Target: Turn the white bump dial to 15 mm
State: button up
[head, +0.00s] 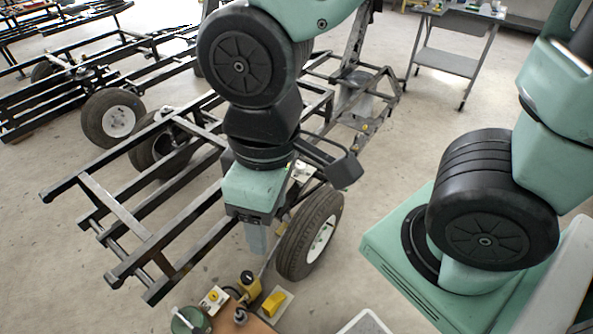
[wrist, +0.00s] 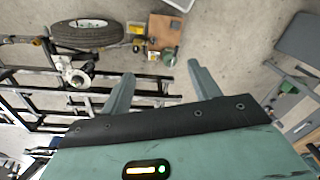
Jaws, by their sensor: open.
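My gripper (head: 256,242) points down beside the front wheel in the head view. In the wrist view its two fingers (wrist: 160,70) are spread apart with nothing between them. I cannot clearly single out the white bump dial. Small white plates show near the bottom of the head view: one with a round yellow part (head: 213,299) and one with a yellow lever (head: 275,302). Both are apart from my gripper, lower in the picture. Any scale or pointer is too small to read. In the wrist view small yellow parts (wrist: 153,55) lie beyond the fingertips.
A black tyre (head: 310,235) stands right by my gripper, on a black metal frame (head: 130,218). A grey cart (head: 445,62) stands at the back. Bare floor lies right of the tyre.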

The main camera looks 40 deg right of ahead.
aim_at(300, 167)
jog(key=k+l, duration=0.1)
jog(key=l, duration=0.25)
jog(key=k+l, duration=0.1)
jog(key=l, duration=0.25)
jog(key=k+l, duration=0.15)
jog(key=l, duration=0.2)
jog(key=i+l, duration=0.25)
jog(key=l, duration=0.15)
jog(key=i+l, duration=0.25)
jog(key=l, duration=0.2)
jog(key=i, duration=0.65)
